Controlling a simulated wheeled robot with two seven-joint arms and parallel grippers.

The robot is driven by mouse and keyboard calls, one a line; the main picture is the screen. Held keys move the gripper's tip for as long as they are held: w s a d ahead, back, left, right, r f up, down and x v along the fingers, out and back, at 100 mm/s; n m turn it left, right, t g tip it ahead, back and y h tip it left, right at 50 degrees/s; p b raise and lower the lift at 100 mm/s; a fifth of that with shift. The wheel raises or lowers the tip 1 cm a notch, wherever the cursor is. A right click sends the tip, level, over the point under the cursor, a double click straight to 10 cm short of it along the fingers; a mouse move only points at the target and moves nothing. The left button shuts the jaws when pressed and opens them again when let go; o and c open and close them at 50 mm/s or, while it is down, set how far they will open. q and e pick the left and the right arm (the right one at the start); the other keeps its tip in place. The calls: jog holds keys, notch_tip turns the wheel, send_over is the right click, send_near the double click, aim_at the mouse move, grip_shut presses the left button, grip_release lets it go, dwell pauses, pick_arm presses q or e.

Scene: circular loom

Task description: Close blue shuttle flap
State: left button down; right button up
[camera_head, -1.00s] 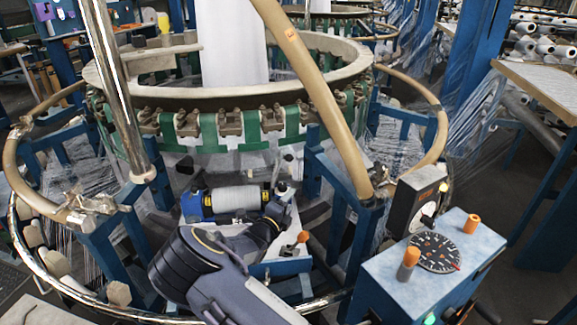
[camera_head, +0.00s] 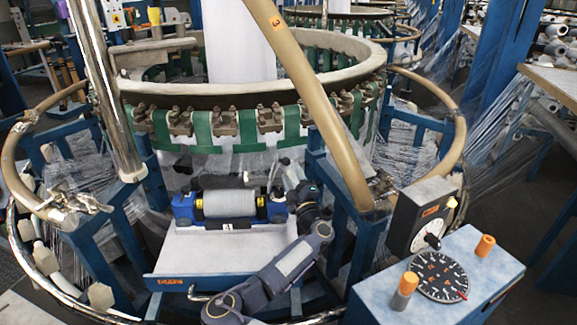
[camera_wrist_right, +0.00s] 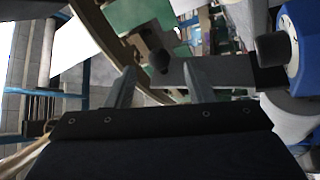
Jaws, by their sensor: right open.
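The blue shuttle (camera_head: 184,208) sits at the loom's front, with a grey-white spool (camera_head: 229,203) lying across between its two blue ends. A pale plate (camera_head: 215,252) with a blue front edge lies below and in front of it. I cannot tell which part is the flap. A blue part (camera_wrist_right: 302,45), probably the shuttle, is at right. My left gripper is not in view.
The loom ring (camera_head: 240,90) with green bands stands behind the shuttle. A tan curved tube (camera_head: 315,100) comes down close to my right gripper's right. A blue control box (camera_head: 440,275) with dials and orange knobs stands front right. A chrome post (camera_head: 105,95) rises at left.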

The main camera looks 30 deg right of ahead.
jog(key=x, duration=0.4)
jog(key=shift+d, duration=0.1)
grip_shut()
